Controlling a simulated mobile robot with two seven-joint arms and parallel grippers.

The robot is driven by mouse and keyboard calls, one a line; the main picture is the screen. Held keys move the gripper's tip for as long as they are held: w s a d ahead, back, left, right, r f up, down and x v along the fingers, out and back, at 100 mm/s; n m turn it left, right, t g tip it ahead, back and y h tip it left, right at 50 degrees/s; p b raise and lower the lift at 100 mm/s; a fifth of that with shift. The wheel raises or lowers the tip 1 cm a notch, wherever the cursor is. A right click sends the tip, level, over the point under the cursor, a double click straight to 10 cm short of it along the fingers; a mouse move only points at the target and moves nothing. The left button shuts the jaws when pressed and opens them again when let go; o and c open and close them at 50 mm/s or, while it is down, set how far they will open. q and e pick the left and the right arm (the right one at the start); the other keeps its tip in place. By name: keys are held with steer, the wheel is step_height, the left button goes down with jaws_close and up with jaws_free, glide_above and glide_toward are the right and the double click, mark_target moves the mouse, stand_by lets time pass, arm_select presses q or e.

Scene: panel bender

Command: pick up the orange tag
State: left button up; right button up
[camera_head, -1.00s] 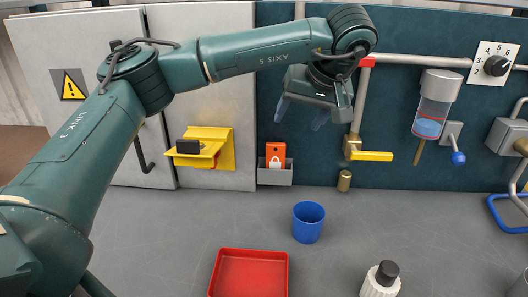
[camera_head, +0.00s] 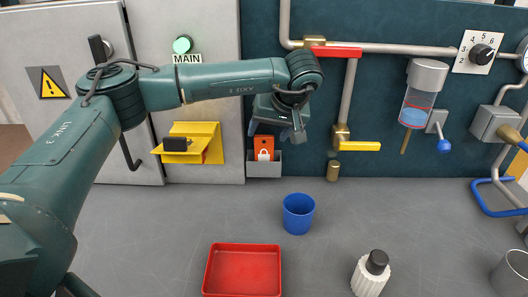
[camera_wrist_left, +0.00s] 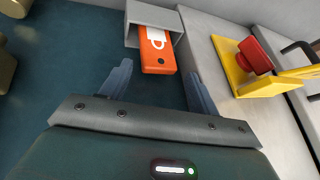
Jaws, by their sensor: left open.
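The orange tag (camera_head: 264,147) bears a white padlock symbol and stands in a small grey holder (camera_head: 264,169) on the panel. In the left wrist view the tag (camera_wrist_left: 158,50) sticks out of the open grey holder (camera_wrist_left: 133,13). My left gripper (camera_head: 274,132) is just in front of the panel by the tag and partly overlaps it in the head view. In the left wrist view its two fingers (camera_wrist_left: 158,88) are spread and empty, with the tag ahead between them and apart from both. My right gripper is not in view.
A yellow bracket (camera_head: 207,135) with a dark piece is left of the holder. Right of it are a yellow-handled valve (camera_head: 358,146) and pipes. A blue cup (camera_head: 298,213), red tray (camera_head: 243,270) and white bottle (camera_head: 369,275) stand on the grey bench.

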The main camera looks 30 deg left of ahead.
mark_target(264, 154)
arm_select(q)
steer(key=shift+x, duration=1.4)
steer(key=shift+w, duration=0.1)
steer(key=shift+c, duration=0.4)
steer(key=c, duration=0.9)
